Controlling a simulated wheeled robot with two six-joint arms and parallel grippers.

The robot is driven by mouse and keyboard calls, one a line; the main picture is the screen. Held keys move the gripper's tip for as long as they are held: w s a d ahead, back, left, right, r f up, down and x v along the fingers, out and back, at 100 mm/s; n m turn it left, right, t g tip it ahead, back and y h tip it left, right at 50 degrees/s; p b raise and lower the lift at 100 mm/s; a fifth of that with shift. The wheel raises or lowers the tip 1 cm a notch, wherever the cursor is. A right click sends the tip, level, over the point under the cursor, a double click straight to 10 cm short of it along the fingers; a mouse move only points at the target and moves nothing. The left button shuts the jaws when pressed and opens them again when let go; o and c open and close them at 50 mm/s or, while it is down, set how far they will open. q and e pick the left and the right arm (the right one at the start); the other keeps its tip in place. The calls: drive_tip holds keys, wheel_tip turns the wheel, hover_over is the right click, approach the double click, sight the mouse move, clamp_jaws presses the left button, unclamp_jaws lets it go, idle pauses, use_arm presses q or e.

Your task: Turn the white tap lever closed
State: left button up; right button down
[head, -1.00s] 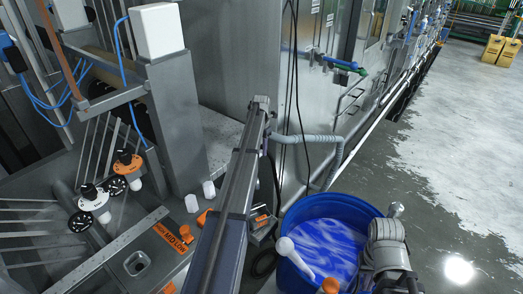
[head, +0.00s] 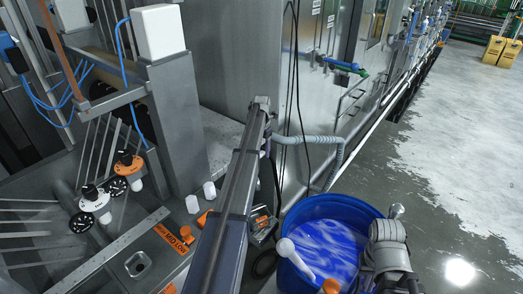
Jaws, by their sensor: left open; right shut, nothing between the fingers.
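A white lever-like piece (head: 286,248) with a rounded end slants over the near left rim of the blue tub (head: 374,214). An orange rounded piece (head: 329,286) is beside its lower end. My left arm rises through the middle of the head view and hides much behind it. My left gripper (head: 262,226) is low beside that arm, left of the tub and apart from the white piece; its fingers are mostly hidden. My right gripper (head: 396,212) is at the tub's right edge, shut and empty, with its fingertips hard to make out.
A white fitting (head: 95,203) and an orange fitting (head: 128,168), with black wheels, stand at left. An orange label (head: 172,239) lies on the grey machine. A grey hose (head: 310,139) runs behind the tub. Open wet floor (head: 450,170) lies to the right.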

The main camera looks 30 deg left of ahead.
sight(261, 152)
use_arm(q)
drive_tip(key=shift+r+p, duration=3.75)
drive_tip(key=shift+r, duration=0.15)
drive_tip(key=shift+s+f, duration=0.1)
drive_tip(key=shift+f, duration=0.05)
